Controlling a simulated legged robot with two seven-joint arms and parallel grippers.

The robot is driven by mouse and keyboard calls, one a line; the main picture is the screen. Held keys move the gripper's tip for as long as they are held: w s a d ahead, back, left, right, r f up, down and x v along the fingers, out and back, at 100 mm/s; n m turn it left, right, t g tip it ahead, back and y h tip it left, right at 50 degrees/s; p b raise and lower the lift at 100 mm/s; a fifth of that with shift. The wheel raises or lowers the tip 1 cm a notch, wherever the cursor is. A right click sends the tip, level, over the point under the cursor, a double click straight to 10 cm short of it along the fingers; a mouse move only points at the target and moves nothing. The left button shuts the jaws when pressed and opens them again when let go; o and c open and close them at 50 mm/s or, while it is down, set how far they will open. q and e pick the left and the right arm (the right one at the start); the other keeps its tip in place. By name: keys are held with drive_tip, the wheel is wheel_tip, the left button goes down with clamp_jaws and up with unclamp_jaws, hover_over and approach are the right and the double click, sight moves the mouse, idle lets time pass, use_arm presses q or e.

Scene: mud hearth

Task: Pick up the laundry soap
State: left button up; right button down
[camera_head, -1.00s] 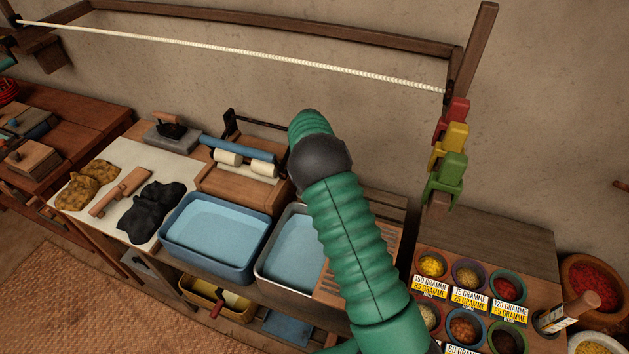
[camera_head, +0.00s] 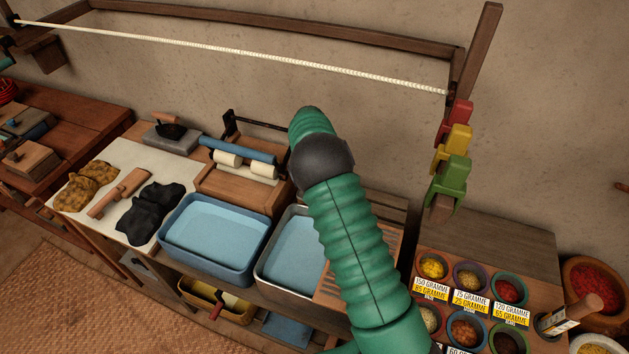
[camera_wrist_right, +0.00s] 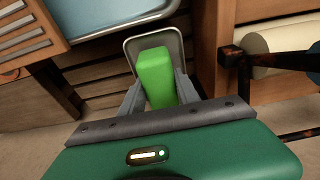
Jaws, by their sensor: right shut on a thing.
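The laundry soap, a bright green bar (camera_wrist_right: 156,76), shows in the right wrist view. My right gripper (camera_wrist_right: 160,92) is shut on it, with one grey finger on each side of the bar. A grey metal dish (camera_wrist_right: 172,36) lies around and behind the bar; I cannot tell whether the soap still touches it. In the head view my green right arm crosses the middle and hides its own gripper, the soap and the dish. My left gripper is in neither view.
Two water basins, a blue one (camera_head: 178,256) and a grey one (camera_head: 264,271), stand beside the wooden wringer (camera_head: 240,190). A slatted board (camera_wrist_right: 20,40) and the wringer's side (camera_wrist_right: 206,45) flank the gripper. Spice bowls (camera_head: 468,276) stand at right.

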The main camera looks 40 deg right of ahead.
drive_tip(key=shift+s+r, duration=0.2)
drive_tip(key=shift+r, duration=0.35)
drive_tip(key=shift+s+r, duration=0.2)
drive_tip(key=shift+r, duration=0.3)
drive_tip(key=s+a+r+b, duration=0.1)
drive_tip(key=s+a, duration=0.1)
drive_tip(key=s, duration=0.5)
drive_tip(key=s+a+b, duration=0.1)
drive_tip(key=s+a, duration=0.1)
drive_tip(key=s, duration=0.5)
drive_tip(key=shift+s+a+r, duration=0.2)
drive_tip(key=shift+a+r, duration=0.15)
drive_tip(key=shift+a, duration=0.05)
